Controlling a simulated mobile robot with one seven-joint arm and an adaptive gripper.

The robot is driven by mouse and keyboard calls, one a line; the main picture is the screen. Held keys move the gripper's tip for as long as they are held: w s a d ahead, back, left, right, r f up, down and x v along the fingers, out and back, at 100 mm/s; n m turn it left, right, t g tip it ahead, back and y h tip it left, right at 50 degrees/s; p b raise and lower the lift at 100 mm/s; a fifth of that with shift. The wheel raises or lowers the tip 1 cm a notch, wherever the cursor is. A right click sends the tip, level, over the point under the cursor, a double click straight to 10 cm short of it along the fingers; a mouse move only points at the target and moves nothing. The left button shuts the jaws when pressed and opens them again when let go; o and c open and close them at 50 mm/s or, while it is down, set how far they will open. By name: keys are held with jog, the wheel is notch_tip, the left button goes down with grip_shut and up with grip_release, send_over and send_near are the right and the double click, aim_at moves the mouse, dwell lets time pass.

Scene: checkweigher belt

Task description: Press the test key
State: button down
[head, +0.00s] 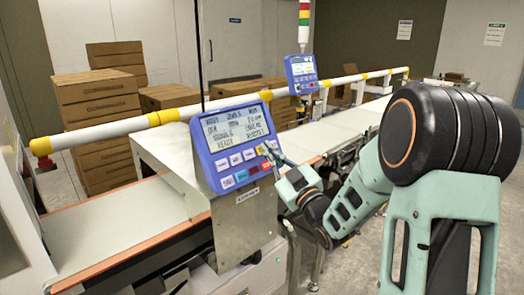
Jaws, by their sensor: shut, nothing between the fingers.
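A blue control panel (203,146) with a grey text display (236,131) stands on a metal post box in the middle of the head view. Below its display are two rows of small keys: several white ones, plus blue, red, teal and yellow ones. The key labels are too small to read, so I cannot tell which is the test key. My gripper (270,153) is shut and empty, its dark fingertips at the right end of the key rows, by the yellow key (261,149). I cannot tell whether the tips touch a key. Part of the panel's right edge is hidden behind it.
A conveyor belt (120,217) runs behind the panel. A yellow-and-white rail (100,132) crosses above it. A second blue panel (301,72) stands farther back. Stacked cartons (97,100) fill the left back. Grey floor (345,262) shows below my arm.

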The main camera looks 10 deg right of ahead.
jog(key=shift+w+a+f+b, duration=0.2)
jog(key=shift+w+b, duration=0.05)
jog(key=shift+b, duration=0.25)
dwell(0.3)
jog(key=shift+d, duration=0.1)
dwell(0.3)
jog(key=shift+s+d+r, duration=0.35)
jog(key=shift+s+r, duration=0.05)
jog(key=shift+s, duration=0.2)
jog(key=shift+s+d+r, duration=0.55)
jog(key=shift+s+d, duration=0.1)
jog(key=shift+s, duration=0.25)
jog(key=shift+s+d+r, duration=0.55)
jog(key=shift+s+d, duration=0.1)
jog(key=shift+s, duration=0.25)
jog(key=s+d+r, duration=0.1)
jog(key=s+d, duration=0.1)
jog(key=s, duration=0.1)
jog(key=s+d+r+p, duration=0.1)
jog(key=shift+s+r, duration=0.15)
jog(key=shift+r, duration=0.2)
